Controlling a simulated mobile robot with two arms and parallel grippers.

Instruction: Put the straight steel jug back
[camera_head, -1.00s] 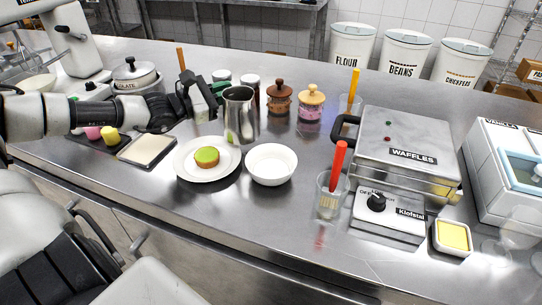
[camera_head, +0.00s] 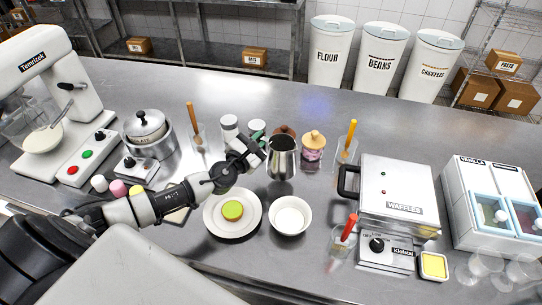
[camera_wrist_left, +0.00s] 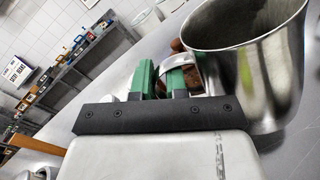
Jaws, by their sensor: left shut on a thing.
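The straight steel jug (camera_head: 283,158) is at the middle of the counter, behind the white bowl, and looks upright. My left gripper (camera_head: 258,150) is at its left side, shut on its handle. In the left wrist view the jug (camera_wrist_left: 262,60) fills the upper right, and the green fingers (camera_wrist_left: 168,78) close around the handle strip. Whether the jug's base touches the counter I cannot tell. My right gripper is not in view.
A white plate (camera_head: 212,222) with a green-topped cake (camera_head: 232,210) and a white bowl (camera_head: 291,215) stand in front of the jug. Jars (camera_head: 314,146) stand close behind it. A waffle maker (camera_head: 398,187) is to the right, a chocolate pot (camera_head: 148,137) to the left.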

